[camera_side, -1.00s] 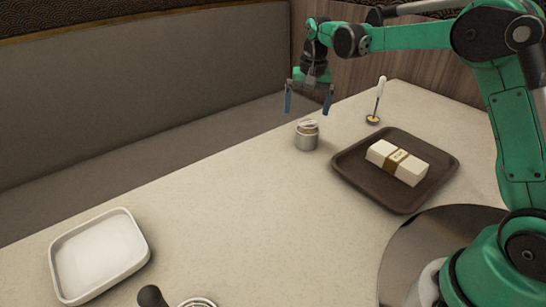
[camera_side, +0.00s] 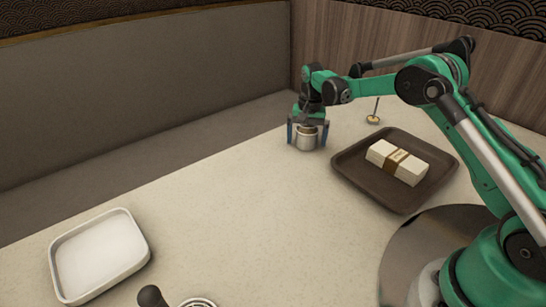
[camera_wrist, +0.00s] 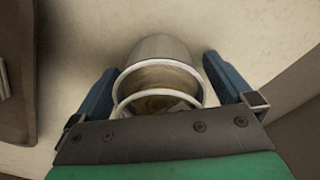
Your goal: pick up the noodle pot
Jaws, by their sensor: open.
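The noodle pot (camera_side: 306,142) is a small, pale metallic round pot standing upright on the table. In the wrist view the pot (camera_wrist: 158,50) shows a light rim, a looped handle and something brown inside. My gripper (camera_side: 307,137) is lowered over it, pointing down. Its two blue fingers are open, one on each side of the pot. In the wrist view my gripper (camera_wrist: 160,72) has a visible gap between each finger and the pot wall. The near part of the pot is hidden behind the gripper's body in that view.
A dark tray (camera_side: 360,188) holding a pale banded box (camera_side: 412,170) is right of the pot; the tray edge (camera_wrist: 14,120) shows at left in the wrist view. A small dish (camera_side: 373,120) stands behind. A white tray (camera_side: 142,250) is front left. The table's middle is clear.

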